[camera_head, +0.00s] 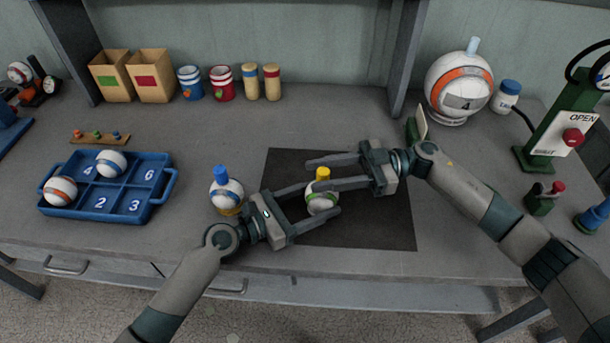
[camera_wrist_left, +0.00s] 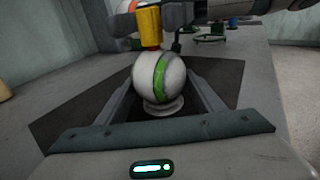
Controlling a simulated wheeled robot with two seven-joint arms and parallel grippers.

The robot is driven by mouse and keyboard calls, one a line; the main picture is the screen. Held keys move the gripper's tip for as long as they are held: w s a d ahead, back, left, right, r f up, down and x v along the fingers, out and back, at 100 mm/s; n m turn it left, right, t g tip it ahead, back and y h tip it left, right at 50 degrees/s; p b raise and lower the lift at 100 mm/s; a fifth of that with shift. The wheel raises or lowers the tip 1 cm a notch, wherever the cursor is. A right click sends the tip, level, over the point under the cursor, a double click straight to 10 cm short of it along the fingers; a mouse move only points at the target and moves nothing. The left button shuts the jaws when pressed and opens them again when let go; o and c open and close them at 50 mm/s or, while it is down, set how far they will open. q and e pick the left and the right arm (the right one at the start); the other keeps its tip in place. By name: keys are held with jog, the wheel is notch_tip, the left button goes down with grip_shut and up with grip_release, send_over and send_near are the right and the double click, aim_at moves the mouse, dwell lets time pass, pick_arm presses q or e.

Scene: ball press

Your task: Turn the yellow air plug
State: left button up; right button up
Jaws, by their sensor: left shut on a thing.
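A white ball with a green stripe (camera_head: 319,203) sits on the dark mat, with the yellow air plug (camera_head: 323,173) upright on its top. My left gripper (camera_head: 322,200) is shut on this ball, one finger along each side. In the left wrist view the ball (camera_wrist_left: 150,80) stands on a small pale round base, with the yellow plug (camera_wrist_left: 150,28) above it. My right gripper (camera_head: 316,174) is open, with its fingers reaching in from the right on both sides of the yellow plug; a gap seems to show between plug and fingers.
A second ball with a blue plug (camera_head: 226,195) stands close left of my left gripper. A blue tray (camera_head: 140,207) with two balls lies further left. The dark mat (camera_head: 385,225) is bare at right. A large ball (camera_head: 458,85) and green press (camera_head: 565,120) stand at the right.

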jog(key=shift+x, duration=2)
grip_shut()
